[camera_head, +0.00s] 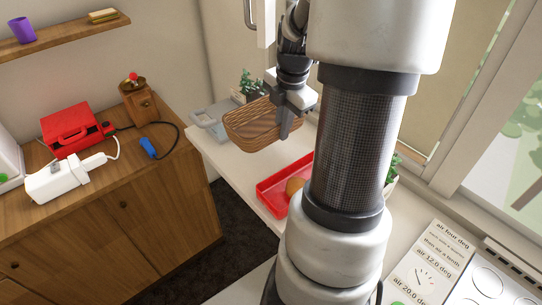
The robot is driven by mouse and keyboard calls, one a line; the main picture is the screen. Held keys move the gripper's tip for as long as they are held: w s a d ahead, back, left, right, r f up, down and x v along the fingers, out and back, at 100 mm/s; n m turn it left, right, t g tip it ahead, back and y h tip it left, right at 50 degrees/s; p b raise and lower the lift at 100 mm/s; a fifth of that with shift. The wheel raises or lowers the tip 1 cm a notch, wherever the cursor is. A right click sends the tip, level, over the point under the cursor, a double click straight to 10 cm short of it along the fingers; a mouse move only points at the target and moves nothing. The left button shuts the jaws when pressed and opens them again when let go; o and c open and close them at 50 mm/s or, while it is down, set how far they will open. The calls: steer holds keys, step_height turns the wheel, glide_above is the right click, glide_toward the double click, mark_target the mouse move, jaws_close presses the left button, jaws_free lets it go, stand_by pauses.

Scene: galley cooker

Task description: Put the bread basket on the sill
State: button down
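The brown woven bread basket (258,128) is right of centre-left in the head view, over the far part of the white worktop, slightly tilted. My gripper (286,126) is at its right end, with one finger visible against the basket wall. It appears shut on that wall; the other finger is hidden. The basket seems raised above the worktop, though its underside is hard to see. A pale sill (452,190) runs below the window on the right. My arm hides part of it.
A red tray (268,196) with a bread-coloured item stands on the white worktop (228,160), partly behind my arm. A potted plant (247,84) and grey tray-like object (204,118) are behind the basket. A wooden cabinet (165,185) with a red case (72,130) stands left.

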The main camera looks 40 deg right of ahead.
mark_target(280, 163)
step_height(280, 163, down, 9)
steer(key=shift+f+b, duration=0.1)
steer(key=shift+b, duration=0.6)
steer(key=shift+f, duration=0.15)
steer(key=c, duration=2)
jaws_free()
steer(key=r, duration=0.4)
steer(key=s+r+p, duration=0.1)
steer(key=r, duration=0.3)
steer(key=r+p, duration=0.1)
steer(key=r, duration=0.3)
steer(key=shift+s+r, duration=0.15)
steer(key=shift+s, duration=0.15)
